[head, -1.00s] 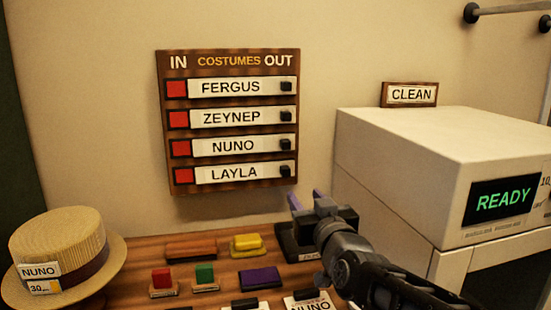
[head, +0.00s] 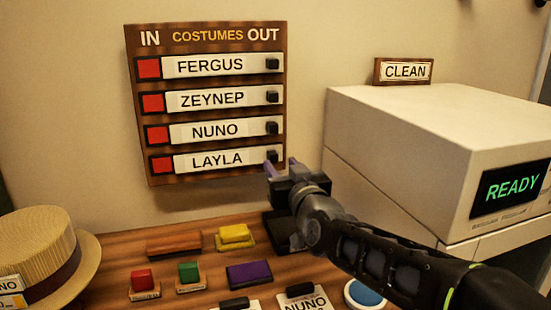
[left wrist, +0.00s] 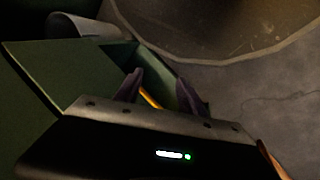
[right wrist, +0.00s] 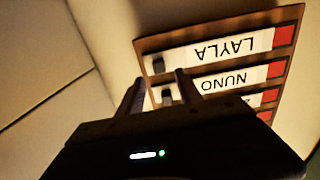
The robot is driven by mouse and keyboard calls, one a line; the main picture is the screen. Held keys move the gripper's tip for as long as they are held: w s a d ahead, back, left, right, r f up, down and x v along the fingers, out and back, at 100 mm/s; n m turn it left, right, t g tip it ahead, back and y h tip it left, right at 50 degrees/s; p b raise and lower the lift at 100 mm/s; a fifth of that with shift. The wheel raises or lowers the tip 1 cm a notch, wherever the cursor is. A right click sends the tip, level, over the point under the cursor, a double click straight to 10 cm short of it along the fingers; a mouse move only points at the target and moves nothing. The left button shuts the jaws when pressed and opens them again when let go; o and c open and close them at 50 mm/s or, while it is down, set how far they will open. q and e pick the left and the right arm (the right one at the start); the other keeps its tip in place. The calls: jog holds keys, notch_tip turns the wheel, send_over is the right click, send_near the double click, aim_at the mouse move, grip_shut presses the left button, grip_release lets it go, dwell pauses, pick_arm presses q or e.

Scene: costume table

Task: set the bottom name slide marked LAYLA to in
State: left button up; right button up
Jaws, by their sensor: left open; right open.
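The wooden name board (head: 205,27) hangs on the wall, with IN at the left and OUT at the right. Its bottom slide, marked LAYLA (head: 216,160), has a black knob (head: 272,156) at the OUT end and a red square showing at the IN end. My right gripper (head: 281,168) is open, just below and right of that knob. In the right wrist view the LAYLA slide (right wrist: 235,47) is upside down, and its knob (right wrist: 158,64) lies just beyond the open fingers (right wrist: 158,92). Contact is not visible. My left gripper (left wrist: 158,90) is open and empty, away from the board.
The FERGUS, ZEYNEP and NUNO slides above also have knobs at OUT. A white machine reading READY (head: 400,120) stands right of my right arm. Stamps and coloured blocks (head: 249,275) lie on the table (head: 110,262) below; a straw hat (head: 40,245) is at left.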

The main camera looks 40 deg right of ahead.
aim_at(275, 157)
jog(key=x, duration=0.5)
jog(key=shift+w+d, duration=0.1)
grip_shut()
dwell(0.3)
dwell(1.0)
